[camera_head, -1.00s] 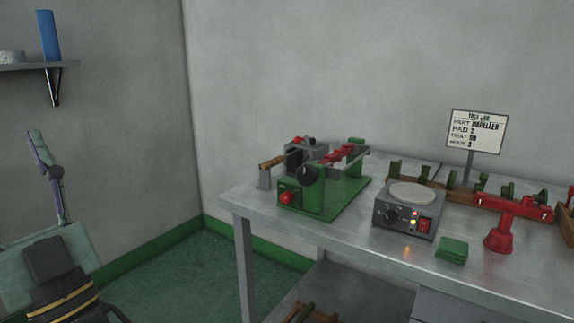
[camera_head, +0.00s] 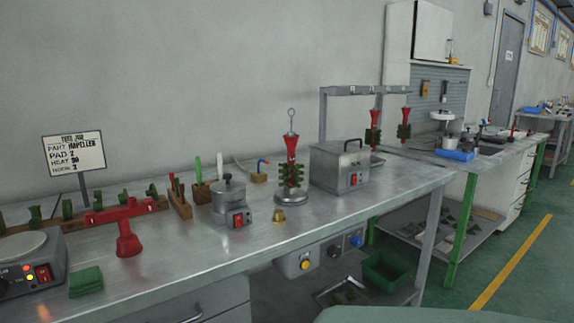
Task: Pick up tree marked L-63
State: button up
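A red and green wax tree (camera_head: 291,172) stands upright on a round metal stand on the steel bench, with a wire loop at its top. Two more red and green trees hang from a grey rack at the bench's far end, one on the left (camera_head: 373,131) and one on the right (camera_head: 404,126). No L-63 mark is readable on any of them, so I cannot tell which one it is. My gripper is not in view.
On the steel bench (camera_head: 190,255) are a hot plate (camera_head: 28,262), a red T-shaped holder (camera_head: 127,225), a small pot heater (camera_head: 229,200) and a grey box with a handle (camera_head: 339,167). A job sign (camera_head: 74,153) stands behind.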

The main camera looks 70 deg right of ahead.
aim_at(291, 171)
jog(key=z, duration=2)
jog(key=i+l+u, duration=0.9)
